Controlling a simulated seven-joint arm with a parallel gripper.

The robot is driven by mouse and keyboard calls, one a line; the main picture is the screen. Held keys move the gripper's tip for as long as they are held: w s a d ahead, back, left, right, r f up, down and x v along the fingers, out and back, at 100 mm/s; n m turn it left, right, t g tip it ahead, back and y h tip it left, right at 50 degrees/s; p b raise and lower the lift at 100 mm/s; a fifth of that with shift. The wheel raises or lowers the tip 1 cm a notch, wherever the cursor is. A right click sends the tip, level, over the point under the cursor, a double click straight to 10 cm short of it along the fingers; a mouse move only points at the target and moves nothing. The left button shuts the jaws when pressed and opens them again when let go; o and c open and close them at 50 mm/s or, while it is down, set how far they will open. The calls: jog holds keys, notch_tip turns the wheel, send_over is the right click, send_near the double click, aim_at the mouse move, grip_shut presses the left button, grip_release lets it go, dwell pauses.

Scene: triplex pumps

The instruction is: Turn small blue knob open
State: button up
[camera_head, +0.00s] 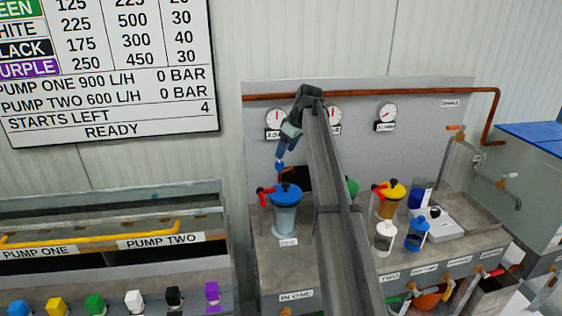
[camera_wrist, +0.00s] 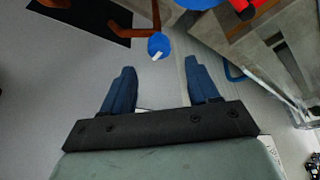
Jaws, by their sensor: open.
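The small blue knob (camera_wrist: 158,45) is round with a white mark and sits at the end of a brown pipe in the wrist view. In the head view, a small bright blue shape (camera_head: 279,166) below my gripper appears to be this knob. My gripper (camera_wrist: 160,66) is open, with its two dark blue fingers apart and nothing between them. The knob shows just past the fingertips, in line with the gap. I cannot tell the exact depth between them. In the head view my gripper (camera_head: 282,153) points down, above the blue-lidded pump.
The blue-lidded pump (camera_head: 286,210) with a red handle stands just below my gripper. A black opening (camera_head: 297,178) is in the panel behind. A yellow-lidded pump (camera_head: 388,200) and white and blue containers stand right of my arm. Gauges (camera_head: 386,112) line the back panel.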

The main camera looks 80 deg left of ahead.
aim_at(280, 163)
jog(key=shift+x, duration=3.1)
jog(key=c, duration=1)
